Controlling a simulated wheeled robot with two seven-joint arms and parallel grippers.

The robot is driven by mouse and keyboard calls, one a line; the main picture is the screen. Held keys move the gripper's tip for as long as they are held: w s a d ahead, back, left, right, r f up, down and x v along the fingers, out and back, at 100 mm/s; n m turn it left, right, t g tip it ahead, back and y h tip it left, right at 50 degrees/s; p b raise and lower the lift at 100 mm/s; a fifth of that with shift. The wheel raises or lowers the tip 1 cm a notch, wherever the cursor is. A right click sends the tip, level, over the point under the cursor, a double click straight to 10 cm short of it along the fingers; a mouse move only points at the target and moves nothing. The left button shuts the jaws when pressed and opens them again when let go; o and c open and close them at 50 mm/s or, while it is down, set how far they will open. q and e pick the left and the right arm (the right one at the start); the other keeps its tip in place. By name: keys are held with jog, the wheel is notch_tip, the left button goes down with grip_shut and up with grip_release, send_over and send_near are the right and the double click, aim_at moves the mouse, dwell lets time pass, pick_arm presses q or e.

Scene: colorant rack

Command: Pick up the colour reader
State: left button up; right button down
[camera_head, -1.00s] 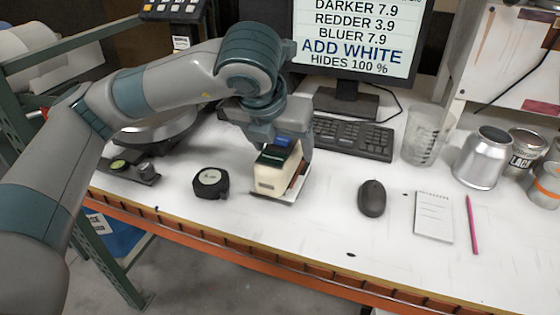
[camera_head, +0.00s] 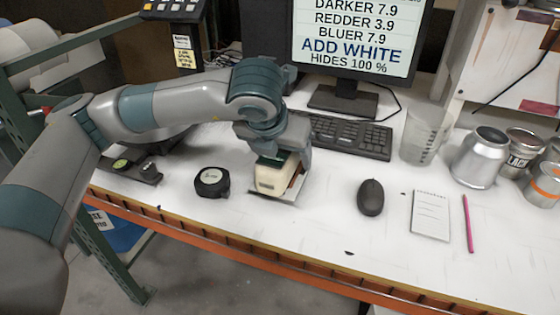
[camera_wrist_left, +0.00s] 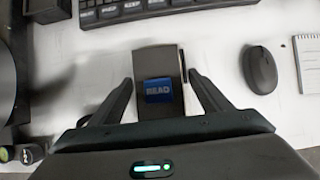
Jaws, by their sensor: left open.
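In the left wrist view the reader (camera_wrist_left: 155,58) shows a grey top and a blue button marked READ. My left gripper (camera_head: 280,160) is just above it, pointing down. In the left wrist view its open fingers (camera_wrist_left: 160,80) lie one on each side of the reader, with a visible gap. The gripper hides the reader's upper part in the head view. My right gripper is not in view.
A black tape measure (camera_head: 212,182) stands left of the reader. A keyboard (camera_head: 345,136) and monitor (camera_head: 350,45) are behind. A mouse (camera_head: 371,197), notepad (camera_head: 431,214) and pink pencil (camera_head: 468,223) lie to the right. A beaker (camera_head: 424,135) and metal cans (camera_head: 480,157) stand further right.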

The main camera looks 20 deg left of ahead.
pick_arm(q)
grip_shut()
jog(key=shift+r, duration=0.1)
jog(key=shift+r, duration=0.15)
